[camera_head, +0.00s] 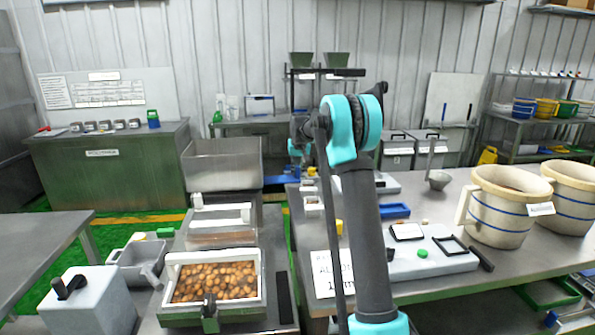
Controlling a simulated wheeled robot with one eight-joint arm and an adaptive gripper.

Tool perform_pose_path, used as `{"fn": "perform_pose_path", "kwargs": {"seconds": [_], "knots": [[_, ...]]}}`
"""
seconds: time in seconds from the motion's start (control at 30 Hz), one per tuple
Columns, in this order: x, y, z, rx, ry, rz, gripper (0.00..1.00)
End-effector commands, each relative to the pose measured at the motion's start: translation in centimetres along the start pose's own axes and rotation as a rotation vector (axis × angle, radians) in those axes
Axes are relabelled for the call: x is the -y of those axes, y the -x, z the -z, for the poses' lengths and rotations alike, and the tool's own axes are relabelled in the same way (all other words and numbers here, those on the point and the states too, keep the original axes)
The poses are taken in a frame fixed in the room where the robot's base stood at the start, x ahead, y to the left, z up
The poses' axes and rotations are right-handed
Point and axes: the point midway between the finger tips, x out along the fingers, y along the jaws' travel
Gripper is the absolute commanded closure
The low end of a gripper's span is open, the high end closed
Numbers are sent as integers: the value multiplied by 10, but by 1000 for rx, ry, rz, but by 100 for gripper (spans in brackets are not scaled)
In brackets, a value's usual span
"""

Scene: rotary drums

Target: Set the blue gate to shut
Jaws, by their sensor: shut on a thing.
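A flat blue piece (276,181) shows at the far end of the left bench, left of my arm. It may be the blue gate, but it is small and partly hidden, so I cannot tell its position. My arm rises through the middle of the view, bends at a teal elbow and reaches away from me. A small teal part of it shows beyond the elbow, near the blue piece. My gripper is hidden behind my own arm, so its hold and its contact with the blue piece cannot be seen.
A tray of brown round pieces (214,282) stands in front left, with a grey bin (222,164) behind it. The right table (440,205) holds two cream buckets, a blue tray (395,211) and a scale. A green cabinet (110,165) stands at the back left.

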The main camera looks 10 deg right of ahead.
Motion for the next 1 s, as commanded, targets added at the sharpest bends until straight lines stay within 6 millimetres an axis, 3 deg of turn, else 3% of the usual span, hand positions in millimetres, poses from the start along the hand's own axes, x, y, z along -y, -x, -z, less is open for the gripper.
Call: {"fn": "perform_pose_path", "kwargs": {"seconds": [0.23,0.5,0.8,0.83,1.0], "knots": [[11,0,0,0,1,0,100],[61,0,0,0,2,2,100],[66,0,0,-1,1,3,100],[67,0,0,-1,1,3,79],[66,0,0,-1,1,3,60]]}}
